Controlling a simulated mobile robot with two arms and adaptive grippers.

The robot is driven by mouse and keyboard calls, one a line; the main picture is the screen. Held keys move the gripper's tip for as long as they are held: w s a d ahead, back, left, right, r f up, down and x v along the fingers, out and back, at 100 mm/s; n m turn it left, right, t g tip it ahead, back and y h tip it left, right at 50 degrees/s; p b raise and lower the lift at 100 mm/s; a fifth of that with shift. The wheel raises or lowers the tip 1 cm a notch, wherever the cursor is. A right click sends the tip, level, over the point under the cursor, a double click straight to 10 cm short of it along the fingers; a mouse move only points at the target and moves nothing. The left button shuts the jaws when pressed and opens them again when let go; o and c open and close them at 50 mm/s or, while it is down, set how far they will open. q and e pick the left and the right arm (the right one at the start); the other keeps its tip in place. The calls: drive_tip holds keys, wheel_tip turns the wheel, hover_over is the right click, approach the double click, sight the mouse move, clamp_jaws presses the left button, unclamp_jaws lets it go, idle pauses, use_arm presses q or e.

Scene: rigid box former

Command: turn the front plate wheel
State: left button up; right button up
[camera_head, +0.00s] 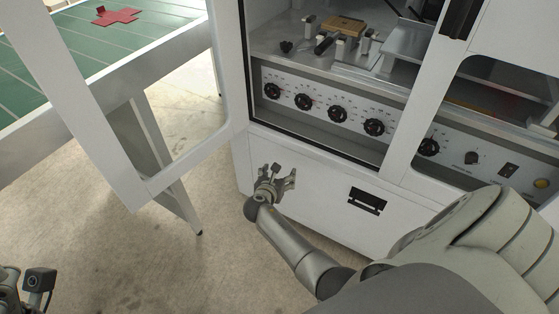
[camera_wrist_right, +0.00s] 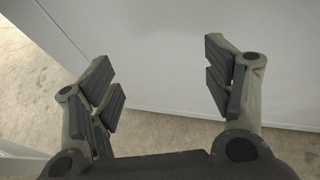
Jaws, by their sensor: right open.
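A row of several black wheels runs along the white control panel (camera_head: 320,92) of the machine in the head view. They include a leftmost wheel (camera_head: 272,91), a second (camera_head: 303,101), a third (camera_head: 337,113) and one further right (camera_head: 374,127). I cannot tell by label which is the front plate wheel. My right gripper (camera_head: 279,174) is open and empty, below the panel in front of the white lower cabinet. The right wrist view shows its fingers (camera_wrist_right: 160,82) spread with nothing between them. A piece of my left gripper (camera_head: 12,290) shows at the bottom left corner; its fingers are unclear.
A white-framed door (camera_head: 92,130) stands open at the left of the machine. A green-topped table (camera_head: 110,80) with a red cross-shaped blank (camera_head: 118,16) is behind it. A right door frame (camera_head: 415,100) covers part of the panel. The lower cabinet (camera_head: 310,170) is close to the gripper.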

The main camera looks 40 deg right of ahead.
drive_tip(key=s+a+f+m+y+p, duration=0.1)
drive_tip(key=s+a+f+m+y, duration=0.1)
drive_tip(key=f, duration=0.4)
drive_tip(key=s+a, duration=0.1)
drive_tip(key=s, duration=0.1)
drive_tip(key=shift+s+f+m+g+p, duration=0.3)
drive_tip(key=shift+s+f+g+p, duration=0.05)
drive_tip(key=shift+f+g+p, duration=0.05)
